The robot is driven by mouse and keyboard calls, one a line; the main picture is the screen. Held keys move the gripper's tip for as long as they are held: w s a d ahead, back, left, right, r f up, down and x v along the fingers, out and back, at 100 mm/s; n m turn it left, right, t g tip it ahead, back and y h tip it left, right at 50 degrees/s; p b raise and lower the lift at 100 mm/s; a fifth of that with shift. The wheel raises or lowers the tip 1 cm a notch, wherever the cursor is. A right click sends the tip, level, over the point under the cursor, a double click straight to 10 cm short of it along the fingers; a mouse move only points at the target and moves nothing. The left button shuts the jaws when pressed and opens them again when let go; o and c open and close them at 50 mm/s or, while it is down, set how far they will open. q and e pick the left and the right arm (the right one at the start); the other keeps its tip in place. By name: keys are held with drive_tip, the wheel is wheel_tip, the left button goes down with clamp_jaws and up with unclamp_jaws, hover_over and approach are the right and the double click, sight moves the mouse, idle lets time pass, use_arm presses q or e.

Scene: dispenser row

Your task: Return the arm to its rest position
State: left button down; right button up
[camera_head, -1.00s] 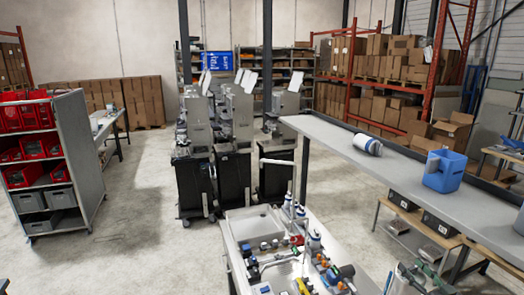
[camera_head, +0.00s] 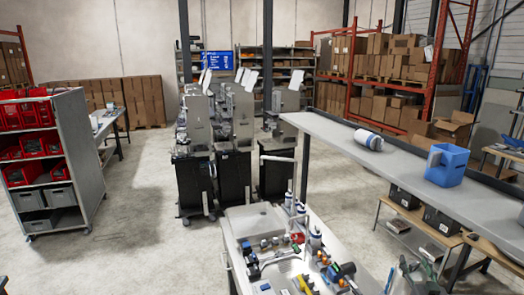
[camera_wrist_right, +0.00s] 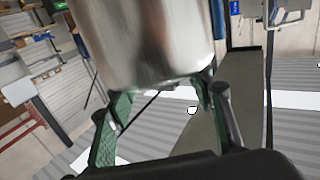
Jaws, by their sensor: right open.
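My right gripper (camera_head: 416,272) is partly in view at the bottom right of the head view, low beside the workbench. In the right wrist view its two green fingers (camera_wrist_right: 165,115) stand apart, so it is open. A shiny metal cylinder (camera_wrist_right: 150,45) fills the top of that view, beyond and between the fingers. I cannot tell whether the fingers touch it. My left gripper is not in view.
A long grey shelf (camera_head: 400,152) at right holds a blue container (camera_head: 447,165) and a white bottle lying down (camera_head: 368,139). Open floor (camera_head: 140,205) lies to the left.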

drive_tip(key=m+g+h+b, duration=0.1)
drive_tip(key=m+h+b, duration=0.1)
drive_tip(key=m+g+h+b, duration=0.1)
drive_tip(key=h+b, duration=0.2)
drive_tip(key=shift+f+m, duration=0.2)
drive_tip(key=shift+m, duration=0.2)
drive_tip(key=shift+m+g+h+b, duration=0.55)
drive_tip(key=shift+g+h, duration=0.15)
drive_tip(key=shift+h, duration=0.2)
drive_tip(key=shift+r+m+g+h, duration=0.2)
drive_tip(key=shift+m+g+h, duration=0.15)
drive_tip(key=shift+g+h, duration=0.05)
